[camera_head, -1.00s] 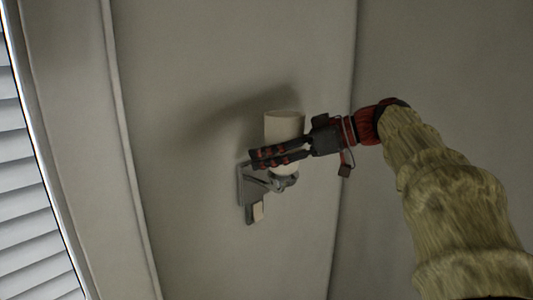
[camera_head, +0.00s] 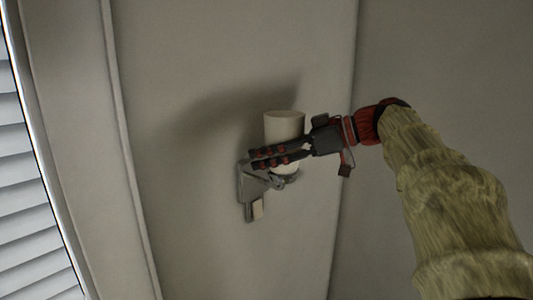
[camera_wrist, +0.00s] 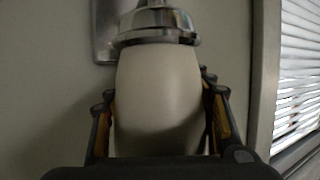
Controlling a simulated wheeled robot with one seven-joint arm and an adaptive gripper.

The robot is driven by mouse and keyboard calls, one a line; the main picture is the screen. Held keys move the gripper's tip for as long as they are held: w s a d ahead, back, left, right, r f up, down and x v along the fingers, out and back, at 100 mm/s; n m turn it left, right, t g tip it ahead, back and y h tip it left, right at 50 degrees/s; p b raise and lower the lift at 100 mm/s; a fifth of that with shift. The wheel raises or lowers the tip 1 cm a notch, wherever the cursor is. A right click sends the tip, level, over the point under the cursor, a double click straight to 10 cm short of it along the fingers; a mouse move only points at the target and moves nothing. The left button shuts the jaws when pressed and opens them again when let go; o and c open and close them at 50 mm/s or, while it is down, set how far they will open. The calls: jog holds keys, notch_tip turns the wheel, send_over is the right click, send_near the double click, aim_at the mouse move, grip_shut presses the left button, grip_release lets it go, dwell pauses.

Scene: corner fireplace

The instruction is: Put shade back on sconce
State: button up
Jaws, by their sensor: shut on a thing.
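The shade (camera_head: 285,126) is a cream cylinder, upright at the sconce on the wall. The sconce (camera_head: 250,187) has a grey metal wall plate and an arm with a round holder under the shade. My gripper (camera_head: 268,157) reaches in from the right and is shut on the shade, fingers on either side of it. In the wrist view the shade (camera_wrist: 158,95) sits between the fingers, its end at the metal holder (camera_wrist: 157,27). Whether it is fully seated in the holder cannot be told. The fingers hide part of the shade's lower side.
A window with white blinds (camera_head: 30,200) is at the left, also at the right of the wrist view (camera_wrist: 300,75). The wall (camera_head: 190,60) around the sconce is bare. A wall corner (camera_head: 345,130) runs just right of the sconce.

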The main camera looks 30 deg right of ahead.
jog(key=shift+f, duration=0.15)
jog(key=o, duration=1)
jog(key=v, duration=1.2)
